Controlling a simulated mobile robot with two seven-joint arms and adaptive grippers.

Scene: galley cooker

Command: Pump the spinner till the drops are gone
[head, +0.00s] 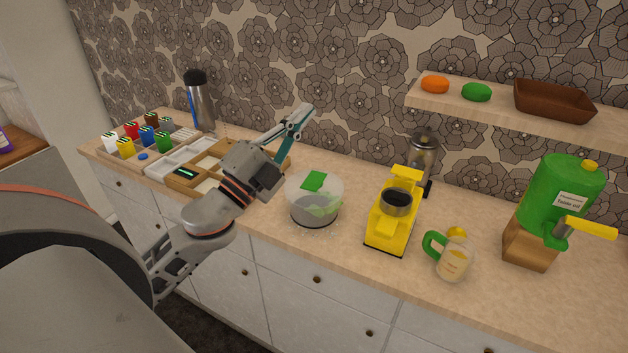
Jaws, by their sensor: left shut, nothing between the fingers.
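The spinner (328,204) is a clear, squat round bowl with a bright green part on top and some green showing inside. It stands upright on the counter near the middle of the head view. My right gripper is not in view.
A yellow machine (385,228) with a dark cup stands right of the spinner, then a green-handled jug (455,257) and a green oil dispenser (560,199). Wooden trays (180,180) and a flask (199,103) are left.

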